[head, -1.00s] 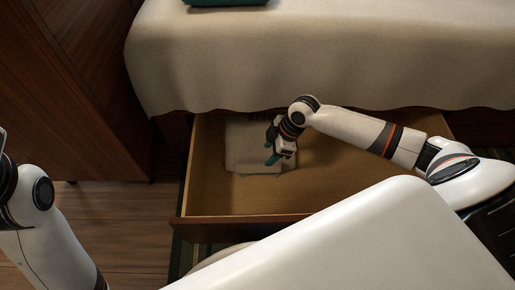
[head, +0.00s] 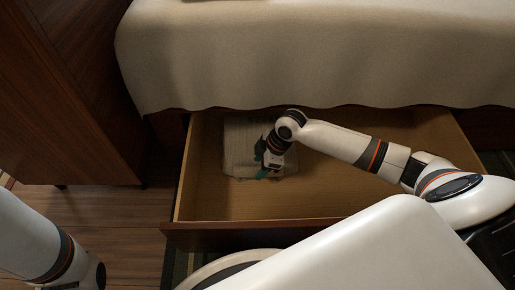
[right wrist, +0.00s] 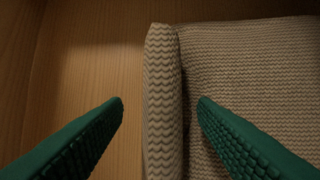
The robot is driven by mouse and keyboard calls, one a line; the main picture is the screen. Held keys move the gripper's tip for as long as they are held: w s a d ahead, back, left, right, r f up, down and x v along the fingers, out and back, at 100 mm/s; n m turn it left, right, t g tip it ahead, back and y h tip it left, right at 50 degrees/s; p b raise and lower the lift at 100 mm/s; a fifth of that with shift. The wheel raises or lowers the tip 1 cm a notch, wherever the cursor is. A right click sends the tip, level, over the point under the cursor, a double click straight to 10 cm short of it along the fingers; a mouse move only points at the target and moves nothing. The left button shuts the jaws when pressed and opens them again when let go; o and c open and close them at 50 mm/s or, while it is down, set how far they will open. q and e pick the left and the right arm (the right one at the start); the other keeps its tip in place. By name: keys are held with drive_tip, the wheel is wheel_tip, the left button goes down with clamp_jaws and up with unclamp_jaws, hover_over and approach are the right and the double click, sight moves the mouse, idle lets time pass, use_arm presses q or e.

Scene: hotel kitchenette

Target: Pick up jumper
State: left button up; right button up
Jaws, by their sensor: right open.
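The jumper (head: 241,148) is a folded, beige-grey knit that lies flat in the left part of the open drawer. In the right wrist view the ribbed jumper (right wrist: 250,75) fills the right side, with a thick rolled edge (right wrist: 162,95) along its left. My right gripper (head: 268,172) is at the jumper's near right part, its green fingers open. In the right wrist view the open gripper (right wrist: 160,101) has one finger over the drawer floor and the other over the jumper, with the rolled edge between. I cannot tell whether they touch it. My left gripper is out of view.
The wooden drawer (head: 245,224) is pulled out beneath a bed with a hanging beige cover (head: 300,60). Its right part is bare. A dark wood cabinet (head: 65,95) stands at the left. The wooden floor (head: 115,215) in front of it is clear.

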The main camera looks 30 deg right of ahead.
clamp_jaws()
drive_tip(key=shift+r, duration=0.1)
idle(0.3)
